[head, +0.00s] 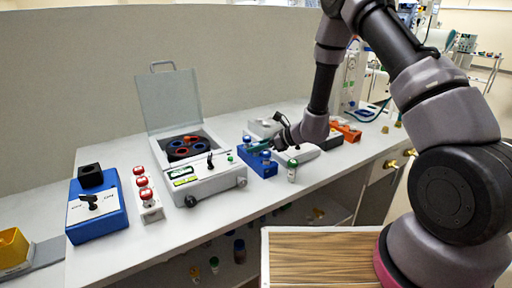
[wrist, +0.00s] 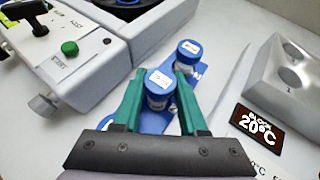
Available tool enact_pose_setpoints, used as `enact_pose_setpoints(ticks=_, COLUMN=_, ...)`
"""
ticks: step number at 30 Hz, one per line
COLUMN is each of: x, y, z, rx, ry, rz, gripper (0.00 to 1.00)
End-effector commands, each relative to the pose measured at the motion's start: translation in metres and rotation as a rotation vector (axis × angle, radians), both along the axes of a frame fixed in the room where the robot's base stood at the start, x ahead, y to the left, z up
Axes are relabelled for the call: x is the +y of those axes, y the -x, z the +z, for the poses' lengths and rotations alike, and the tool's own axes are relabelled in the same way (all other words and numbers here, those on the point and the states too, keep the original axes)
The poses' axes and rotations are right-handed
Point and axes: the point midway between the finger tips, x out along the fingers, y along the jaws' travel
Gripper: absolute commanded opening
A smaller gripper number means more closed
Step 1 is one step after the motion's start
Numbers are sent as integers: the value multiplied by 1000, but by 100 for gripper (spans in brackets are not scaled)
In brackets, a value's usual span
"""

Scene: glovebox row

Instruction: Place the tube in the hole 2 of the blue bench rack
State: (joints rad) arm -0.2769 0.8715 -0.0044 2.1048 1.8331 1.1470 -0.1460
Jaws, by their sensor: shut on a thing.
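In the wrist view a blue-capped tube (wrist: 158,90) is between the green fingers of my gripper (wrist: 158,80), which is shut on it. The blue bench rack (wrist: 150,121) shows under and around the fingers. A second blue-capped tube (wrist: 187,53) stands at the rack's far part, just beyond the right fingertip. In the head view my gripper (head: 270,146) is over the blue bench rack (head: 264,170). I cannot tell how far the held tube's lower end is into a hole, and the hole numbers are hidden.
A centrifuge (head: 210,183) with raised lid (head: 168,98) stands left of the rack. A capped vial (head: 292,174) stands at its right front. A grey block (wrist: 283,78) with holes lies right, and an orange rack (head: 347,132) beyond. A red-capped rack (head: 149,211) is further left.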

Motion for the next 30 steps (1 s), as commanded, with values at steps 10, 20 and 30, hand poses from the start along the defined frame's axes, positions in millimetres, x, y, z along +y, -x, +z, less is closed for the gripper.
enact_pose_setpoints(ticks=10, x=0, y=0, z=-2, rx=0, ry=1, rz=0, gripper=72)
enact_pose_setpoints(ticks=20, x=-18, y=6, z=13, rx=0, ry=1, rz=-3, gripper=72)
enact_pose_setpoints(ticks=30, x=-77, y=30, z=47, rx=-1, ry=-1, rz=-3, gripper=72)
